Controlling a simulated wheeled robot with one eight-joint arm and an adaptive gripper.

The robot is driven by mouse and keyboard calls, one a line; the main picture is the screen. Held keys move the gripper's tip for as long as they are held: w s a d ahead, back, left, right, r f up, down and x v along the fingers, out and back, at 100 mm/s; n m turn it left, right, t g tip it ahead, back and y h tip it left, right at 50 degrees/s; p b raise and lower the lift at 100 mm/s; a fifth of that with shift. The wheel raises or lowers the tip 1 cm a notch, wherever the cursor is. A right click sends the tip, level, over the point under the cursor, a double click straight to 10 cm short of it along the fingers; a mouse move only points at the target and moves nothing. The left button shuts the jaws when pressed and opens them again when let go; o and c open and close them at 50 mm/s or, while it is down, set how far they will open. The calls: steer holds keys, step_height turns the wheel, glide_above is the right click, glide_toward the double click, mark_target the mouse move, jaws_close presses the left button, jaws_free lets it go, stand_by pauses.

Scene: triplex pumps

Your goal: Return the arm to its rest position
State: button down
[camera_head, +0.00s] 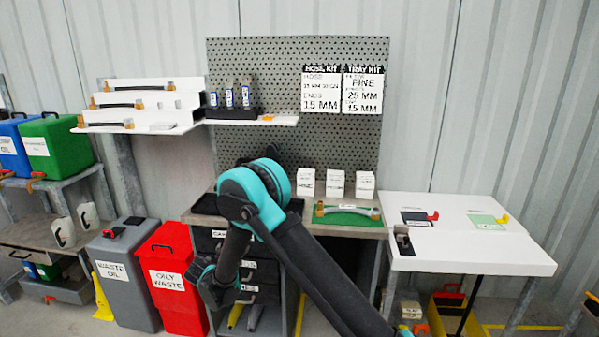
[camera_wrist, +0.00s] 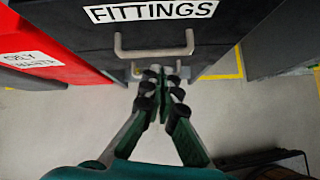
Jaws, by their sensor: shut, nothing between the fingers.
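My arm, teal and black, stands in front of the workbench in the head view with its elbow (camera_head: 255,190) raised and its forearm hanging down. The wrist end is low, in front of the drawer cabinet, near the red bin; the fingers cannot be made out there. In the wrist view my gripper (camera_wrist: 162,74) is shut and empty, its fingertips together.
A red oily waste bin (camera_head: 168,275) and a grey waste oil bin (camera_head: 125,270) stand left of the cabinet. The bench carries a green tray (camera_head: 345,218) and white boxes (camera_head: 335,184). A white table (camera_head: 460,245) stands right. Bare floor (camera_wrist: 65,125) shows below the gripper.

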steer(key=w+d+r+m+g, duration=0.1)
steer(key=d+r+m, duration=0.45)
steer(key=d, duration=0.45)
steer(key=w+d+r+m+g, duration=0.1)
steer(key=d+r+m, duration=0.4)
steer(key=d, duration=0.4)
steer(key=s+d+r+m+g, duration=0.1)
steer(key=s+d+r+m, duration=0.2)
steer(key=d, duration=0.4)
steer(key=s+d+r+m, duration=0.2)
steer(key=d+r+m, duration=0.15)
steer(key=d, duration=0.35)
steer(key=s+d+m, duration=0.7)
steer(key=s+d, duration=0.1)
steer(key=s, duration=0.3)
steer(key=s+d+m+g+y, duration=0.1)
steer(key=s+d+m, duration=0.7)
steer(key=s, duration=0.3)
steer(key=shift+s+d+r, duration=0.25)
